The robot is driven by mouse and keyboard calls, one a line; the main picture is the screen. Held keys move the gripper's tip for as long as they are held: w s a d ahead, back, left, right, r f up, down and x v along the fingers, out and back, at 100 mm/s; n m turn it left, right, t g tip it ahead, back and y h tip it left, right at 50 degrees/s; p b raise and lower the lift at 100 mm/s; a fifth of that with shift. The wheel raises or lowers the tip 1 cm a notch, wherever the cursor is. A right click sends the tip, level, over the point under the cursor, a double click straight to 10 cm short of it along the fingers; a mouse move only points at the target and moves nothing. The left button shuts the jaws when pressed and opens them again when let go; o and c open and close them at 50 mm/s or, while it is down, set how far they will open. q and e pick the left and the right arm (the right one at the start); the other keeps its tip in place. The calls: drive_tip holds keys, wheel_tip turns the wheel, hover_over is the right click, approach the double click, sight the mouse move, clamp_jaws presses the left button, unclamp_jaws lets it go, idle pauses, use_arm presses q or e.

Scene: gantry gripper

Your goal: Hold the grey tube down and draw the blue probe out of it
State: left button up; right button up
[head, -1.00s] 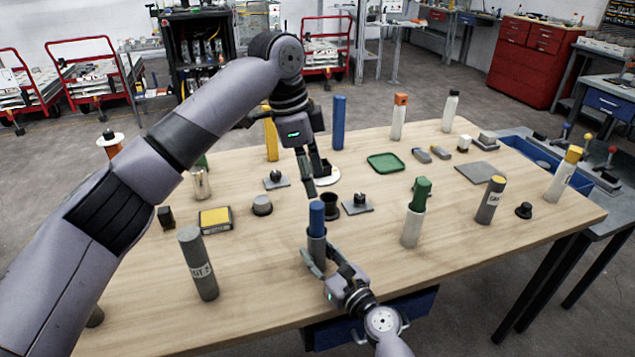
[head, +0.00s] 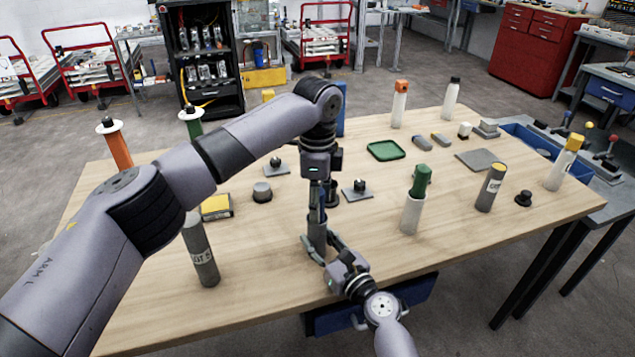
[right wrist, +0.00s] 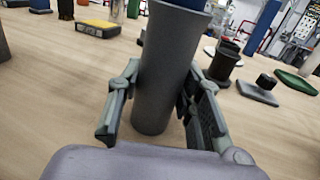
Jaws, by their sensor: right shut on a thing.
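The grey tube (head: 317,236) stands upright near the table's front edge. It also fills the middle of the right wrist view (right wrist: 164,75). My right gripper (head: 321,247) is shut around the tube's lower part, one finger on each side. The blue probe (right wrist: 187,3) shows at the tube's mouth, cut off by the top of the right wrist view. In the head view my left gripper (head: 317,199) points straight down over the tube, its fingers around the probe's top and hiding most of it. Whether these fingers grip the probe is not clear.
A white tube with a green probe (head: 418,183) stands to the right, a labelled grey tube (head: 202,255) to the left. A dark cup (head: 333,194) stands close behind the held tube.

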use_arm(q)
drive_tip(key=shift+f, duration=0.85)
drive_tip(key=shift+c, duration=0.2)
clamp_jaws()
drive_tip(key=shift+r, duration=0.2)
use_arm(e)
drive_tip(key=shift+f, duration=0.1)
use_arm(q)
wheel_tip(320, 180, up, 3)
drive_tip(key=shift+f, duration=0.1)
idle(0.6)
drive_tip(key=shift+r, duration=1.5)
